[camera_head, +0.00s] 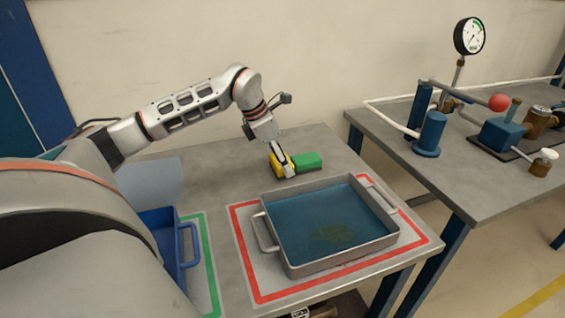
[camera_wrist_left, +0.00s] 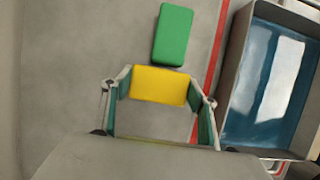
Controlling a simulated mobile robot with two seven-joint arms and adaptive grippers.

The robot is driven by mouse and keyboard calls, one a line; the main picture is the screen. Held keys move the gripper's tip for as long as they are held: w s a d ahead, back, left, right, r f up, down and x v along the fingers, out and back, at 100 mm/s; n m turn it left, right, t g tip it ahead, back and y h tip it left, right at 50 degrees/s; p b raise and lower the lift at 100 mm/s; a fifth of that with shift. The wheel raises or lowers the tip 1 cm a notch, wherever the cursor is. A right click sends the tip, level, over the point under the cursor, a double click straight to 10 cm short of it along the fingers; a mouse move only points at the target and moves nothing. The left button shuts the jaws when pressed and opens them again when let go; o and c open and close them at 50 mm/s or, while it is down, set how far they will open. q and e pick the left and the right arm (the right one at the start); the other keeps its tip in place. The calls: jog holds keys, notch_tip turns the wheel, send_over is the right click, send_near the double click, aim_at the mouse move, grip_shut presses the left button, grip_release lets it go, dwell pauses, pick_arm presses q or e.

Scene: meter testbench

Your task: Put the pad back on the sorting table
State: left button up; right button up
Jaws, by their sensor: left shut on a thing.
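A yellow pad (camera_wrist_left: 160,86) is between the fingers of my left gripper (camera_wrist_left: 160,90), which is shut on it. In the head view my left gripper (camera_head: 283,165) is low over the sorting table (camera_head: 222,163), behind the tray, with the yellow pad (camera_head: 274,164) partly hidden by the fingers. I cannot tell whether the pad touches the table. A green pad (camera_head: 308,161) lies on the table just right of the gripper; it also shows in the left wrist view (camera_wrist_left: 173,34), just beyond the yellow pad. My right gripper is not in view.
A grey tray (camera_head: 345,255) with blue liquid stands inside a red outline, close in front of the gripper. A blue bin (camera_head: 188,246) stands by a green outline at left. A second table (camera_head: 460,190) at right carries a gauge (camera_head: 469,36) and pipes.

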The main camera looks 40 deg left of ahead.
pick_arm(q)
jog(key=shift+f, duration=0.35)
jog(key=shift+r, duration=0.1)
jog(key=shift+f, duration=0.2)
jog(key=o, duration=1.1)
jog(key=shift+c, duration=0.2)
jog(key=shift+r, duration=0.1)
